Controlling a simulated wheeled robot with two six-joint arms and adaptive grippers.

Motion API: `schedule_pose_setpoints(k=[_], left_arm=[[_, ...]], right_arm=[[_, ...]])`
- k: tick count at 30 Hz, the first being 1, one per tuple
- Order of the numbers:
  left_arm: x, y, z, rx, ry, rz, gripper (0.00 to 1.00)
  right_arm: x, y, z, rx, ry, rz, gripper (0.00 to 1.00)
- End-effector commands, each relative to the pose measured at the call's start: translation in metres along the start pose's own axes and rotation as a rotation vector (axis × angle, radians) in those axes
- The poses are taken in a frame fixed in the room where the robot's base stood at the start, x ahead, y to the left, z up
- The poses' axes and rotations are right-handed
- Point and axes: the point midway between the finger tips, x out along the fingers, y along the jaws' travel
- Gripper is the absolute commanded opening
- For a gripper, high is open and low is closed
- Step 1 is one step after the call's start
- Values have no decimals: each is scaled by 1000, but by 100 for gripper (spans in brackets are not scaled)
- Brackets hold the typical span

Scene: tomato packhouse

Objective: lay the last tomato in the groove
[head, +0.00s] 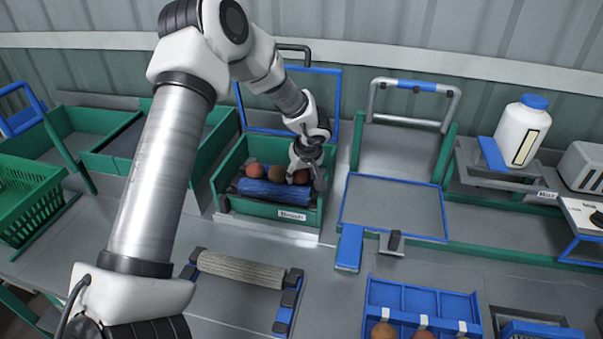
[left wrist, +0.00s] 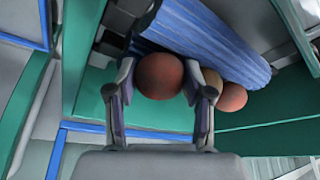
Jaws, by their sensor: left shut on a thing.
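My left gripper (head: 305,180) reaches down into a green box (head: 262,208) in the head view. In the left wrist view its two fingers (left wrist: 160,98) are closed on either side of a red-brown tomato (left wrist: 160,76). The held tomato (head: 301,177) also shows between the fingers in the head view. A ribbed blue roller (head: 268,190) lies along the box. Two other tomatoes, one at the left (head: 255,170) and one in the middle (head: 277,174), lie in a row behind the roller. The held tomato is close beside the roller; whether it rests on anything is hidden. My right gripper is not in view.
A blue divided rack (head: 422,296) with several tomatoes stands at the front. A grey ribbed roller (head: 240,270) lies in front of the box. A blue-rimmed tray (head: 395,205) is to its right. The box's blue-framed lid (head: 327,110) stands raised behind my arm.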

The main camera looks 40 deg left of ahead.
Motion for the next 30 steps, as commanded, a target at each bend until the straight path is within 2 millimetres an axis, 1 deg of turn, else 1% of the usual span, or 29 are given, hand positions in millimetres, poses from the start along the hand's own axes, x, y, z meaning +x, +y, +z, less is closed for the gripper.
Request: schedule_pose_setpoints(k=[8, 9, 11, 12, 18, 19, 20, 21, 30], left_arm=[[3, 0, 1, 2, 1, 0, 35], [4, 0, 1, 1, 1, 0, 55], [4, 0, 1, 1, 1, 0, 76], [4, 0, 1, 1, 1, 0, 81], [4, 0, 2, 1, 1, 0, 81], [4, 0, 2, 1, 0, 0, 77], [4, 0, 2, 1, 0, 0, 68], [4, 0, 2, 1, 0, 0, 64], [4, 0, 2, 1, 0, 0, 64]], right_arm=[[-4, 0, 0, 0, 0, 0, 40], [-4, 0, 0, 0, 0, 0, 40], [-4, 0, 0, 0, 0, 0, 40], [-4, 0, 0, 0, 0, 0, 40], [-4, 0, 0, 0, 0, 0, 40], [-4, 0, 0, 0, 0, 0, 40], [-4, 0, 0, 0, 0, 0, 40], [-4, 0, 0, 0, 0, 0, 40], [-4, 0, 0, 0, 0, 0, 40]])
